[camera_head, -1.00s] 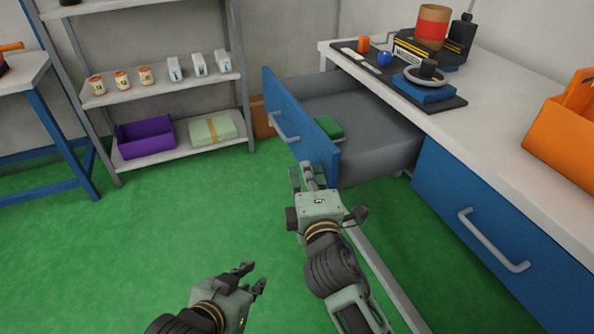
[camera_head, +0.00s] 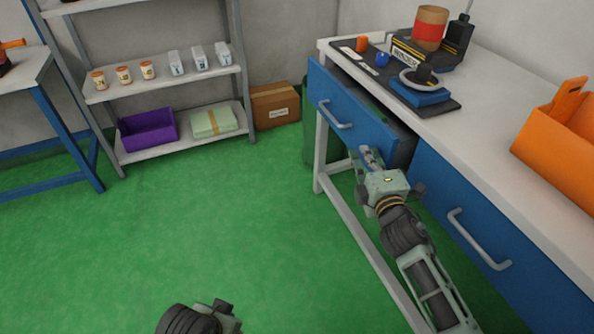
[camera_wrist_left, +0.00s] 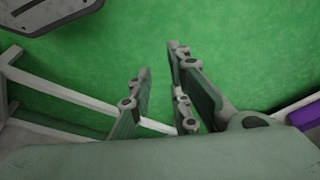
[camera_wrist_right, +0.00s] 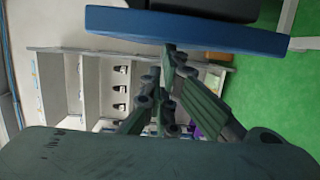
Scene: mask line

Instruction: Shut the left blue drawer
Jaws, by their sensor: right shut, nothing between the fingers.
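The left blue drawer (camera_head: 362,118) stands a little out from the workbench, with a dark gap at its right end. Its grey handle (camera_head: 338,117) faces the room. My right gripper (camera_head: 367,155) is shut and empty, its tips at the lower right part of the drawer front. In the right wrist view the fingertips (camera_wrist_right: 170,50) meet the edge of the blue front (camera_wrist_right: 200,30); exact contact is hard to tell. My left gripper shows in the left wrist view with its fingers (camera_wrist_left: 158,60) apart and empty over the green floor. The drawer's inside is hidden.
The right blue drawer (camera_head: 465,225) is shut beside it. The white benchtop (camera_head: 480,115) holds a black mat with devices and an orange bin (camera_head: 560,150). A shelf with a purple box (camera_head: 147,132) and a cardboard box (camera_head: 275,104) stand behind. The green floor on the left is clear.

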